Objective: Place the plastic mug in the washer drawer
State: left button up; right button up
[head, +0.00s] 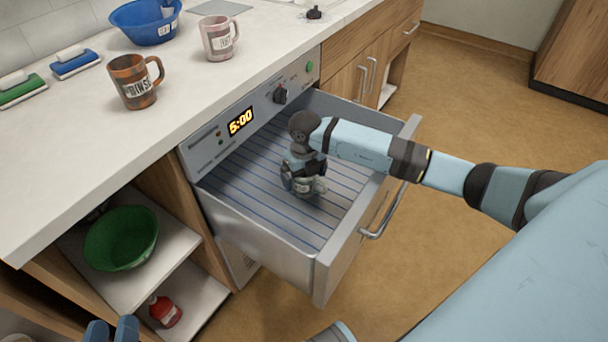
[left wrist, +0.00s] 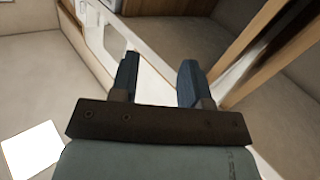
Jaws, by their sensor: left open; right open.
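The washer drawer (head: 232,212) is pulled open below the counter, with a ribbed floor. My right arm reaches into it from the right. My right gripper (head: 303,180) points down, open, around a small grey-green mug-like item (head: 304,190) with a pale label, on the drawer floor. The fingers hide much of that item, and I cannot tell whether they touch it. A brown mug (head: 133,84) with a label and a pinkish-white mug (head: 216,39) stand upright on the counter. My left gripper (head: 112,330) is open and empty at the bottom left; its fingers show in the left wrist view (left wrist: 157,85).
The drawer handle (head: 384,214) juts toward the floor. A blue bowl (head: 142,25) and two brushes or sponges, green (head: 20,90) and blue (head: 74,64), are on the counter. A green bowl (head: 121,238) and a red bottle (head: 164,311) are on shelves at lower left.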

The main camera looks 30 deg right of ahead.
jog(key=shift+r, duration=0.1)
jog(key=shift+r, duration=0.3)
pick_arm(q)
notch_tip(320, 180, down, 6)
jog(key=s+a+g+y+p, duration=0.1)
jog(key=a+g+y+p, duration=0.1)
jog(key=a+g+p, duration=0.1)
jog(key=shift+s, duration=0.35)
pick_arm(e)
notch_tip(320, 180, up, 12)
jog(key=shift+f, duration=0.25)
pick_arm(q)
jog(key=shift+d, duration=0.1)
pick_arm(e)
jog(key=shift+d, duration=0.1)
